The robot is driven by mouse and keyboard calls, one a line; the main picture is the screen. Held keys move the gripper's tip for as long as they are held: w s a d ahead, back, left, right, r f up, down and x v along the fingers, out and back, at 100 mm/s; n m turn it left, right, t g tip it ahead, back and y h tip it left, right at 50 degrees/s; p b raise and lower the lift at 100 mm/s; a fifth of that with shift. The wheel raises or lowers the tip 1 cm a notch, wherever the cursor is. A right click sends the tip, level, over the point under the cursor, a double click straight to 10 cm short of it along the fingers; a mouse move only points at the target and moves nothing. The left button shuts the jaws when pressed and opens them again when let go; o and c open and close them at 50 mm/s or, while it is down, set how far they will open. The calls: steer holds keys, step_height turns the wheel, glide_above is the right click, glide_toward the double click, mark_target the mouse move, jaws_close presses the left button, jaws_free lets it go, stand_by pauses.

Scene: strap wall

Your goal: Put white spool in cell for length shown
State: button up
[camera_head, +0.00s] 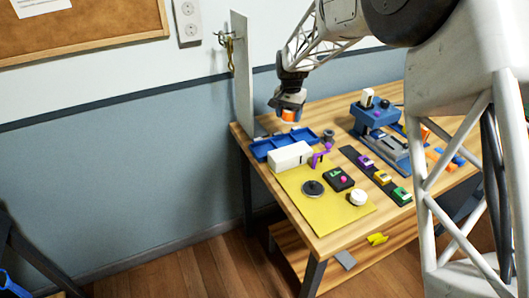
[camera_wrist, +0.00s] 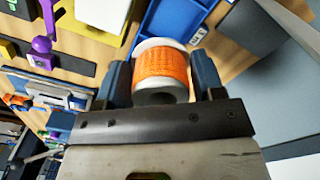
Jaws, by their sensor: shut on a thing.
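A white spool wound with orange (camera_wrist: 162,68) sits between the fingers of my gripper (camera_wrist: 163,82), which is shut on it. In the head view the spool (camera_head: 289,115) hangs below my gripper (camera_head: 288,108), above the back left of the table. The blue tray with cells (camera_head: 262,151) lies below and slightly left of the spool. In the wrist view the tray (camera_wrist: 150,24) shows just beyond the spool, with a small white label on it.
A white box (camera_head: 290,156) stands in front of the tray, beside a purple bracket (camera_head: 321,155). The yellow mat (camera_head: 330,217) holds a dark disc (camera_head: 313,188) and a white round piece (camera_head: 358,197). A blue machine (camera_head: 376,116) stands right. A grey upright panel (camera_head: 242,80) rises left.

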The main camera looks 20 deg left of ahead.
glide_above(264, 152)
steer(key=shift+f, duration=0.8)
steer(key=shift+w+f, duration=0.1)
steer(key=shift+f, duration=2.4)
steer(key=shift+f, duration=0.1)
steer(key=shift+f, duration=2.4)
steer(key=shift+f, duration=0.45)
